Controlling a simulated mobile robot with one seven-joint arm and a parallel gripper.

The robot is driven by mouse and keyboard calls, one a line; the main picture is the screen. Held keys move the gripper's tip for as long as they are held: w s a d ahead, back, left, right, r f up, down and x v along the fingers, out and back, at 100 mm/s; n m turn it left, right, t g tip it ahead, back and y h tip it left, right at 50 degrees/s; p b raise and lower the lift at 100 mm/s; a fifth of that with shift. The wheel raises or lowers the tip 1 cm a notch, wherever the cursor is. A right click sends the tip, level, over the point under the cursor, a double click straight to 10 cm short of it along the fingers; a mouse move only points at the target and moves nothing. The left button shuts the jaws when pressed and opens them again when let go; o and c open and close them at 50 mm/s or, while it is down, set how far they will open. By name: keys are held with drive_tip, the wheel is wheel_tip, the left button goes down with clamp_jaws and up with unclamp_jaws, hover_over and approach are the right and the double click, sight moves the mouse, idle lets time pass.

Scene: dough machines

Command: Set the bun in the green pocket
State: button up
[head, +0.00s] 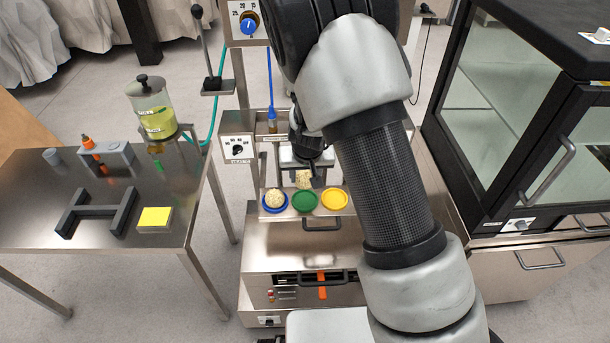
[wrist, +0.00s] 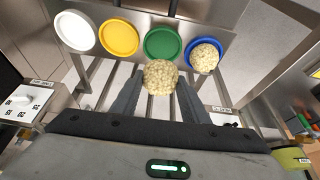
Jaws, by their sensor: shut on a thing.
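My gripper (wrist: 158,100) is shut on a pale, speckled round bun (wrist: 160,76). In the wrist view the bun sits between the fingertips, just on the near side of the green pocket (wrist: 163,45). The head view shows the held bun (head: 304,180) partly hidden by my wrist, behind the green pocket (head: 305,201). The green pocket is empty. It lies between the blue pocket (head: 266,207), which holds another bun (head: 276,199), and the empty yellow pocket (head: 334,200). In the wrist view a white pocket (wrist: 74,31) lies beyond the yellow one (wrist: 118,38).
A steel table (head: 95,220) at left carries a dark H-shaped stand (head: 97,212), a yellow pad (head: 155,218) and a clear canister (head: 151,108). A black-framed glass cabinet (head: 510,90) stands at right.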

drive_tip(key=shift+f+b, duration=2.9)
drive_tip(key=shift+f, duration=0.45)
drive_tip(key=shift+f+b, duration=0.45)
drive_tip(key=shift+f, duration=0.05)
drive_tip(key=o, duration=1.2)
drive_tip(key=shift+r, duration=0.15)
drive_tip(key=shift+r+p, duration=2.5)
drive_tip(key=shift+r, duration=0.4)
